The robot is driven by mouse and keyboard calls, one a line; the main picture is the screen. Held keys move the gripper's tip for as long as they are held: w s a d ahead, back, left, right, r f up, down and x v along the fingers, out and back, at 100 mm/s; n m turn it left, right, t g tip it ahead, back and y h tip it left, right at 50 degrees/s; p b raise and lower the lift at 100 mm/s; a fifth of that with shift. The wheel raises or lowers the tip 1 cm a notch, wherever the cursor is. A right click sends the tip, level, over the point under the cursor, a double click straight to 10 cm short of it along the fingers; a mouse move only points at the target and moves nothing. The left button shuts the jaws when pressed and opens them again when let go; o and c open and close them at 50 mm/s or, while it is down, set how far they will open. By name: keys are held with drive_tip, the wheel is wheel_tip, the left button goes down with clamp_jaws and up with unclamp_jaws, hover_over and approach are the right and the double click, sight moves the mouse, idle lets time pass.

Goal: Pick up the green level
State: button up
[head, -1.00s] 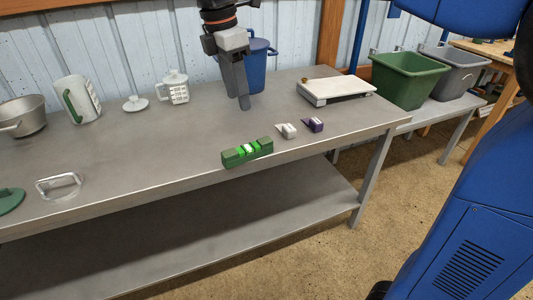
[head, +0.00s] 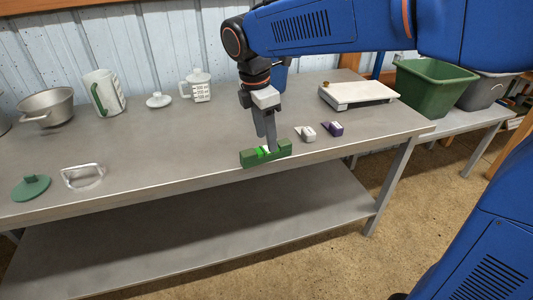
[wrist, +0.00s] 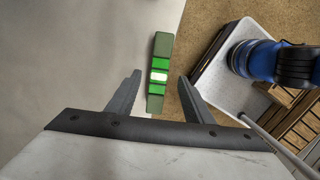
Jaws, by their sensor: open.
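The green level (head: 250,158) lies flat near the front edge of the grey metal table. It is a dark green bar with brighter green parts and a pale middle. My gripper (wrist: 161,79) is open, with a finger on each side and a gap to the level. I cannot tell the height between them.
A white block (head: 306,133) and a purple block (head: 333,129) lie just right of the level. A metal handle (head: 82,176) and a green lid (head: 31,187) lie to the left. A white scale (head: 357,94) stands behind right. The table's front edge is close to the level.

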sight(266, 148)
drive_tip(key=shift+w+d+f, duration=0.1)
drive_tip(key=shift+w+f, duration=0.05)
drive_tip(key=shift+f, duration=2.4)
clamp_jaws()
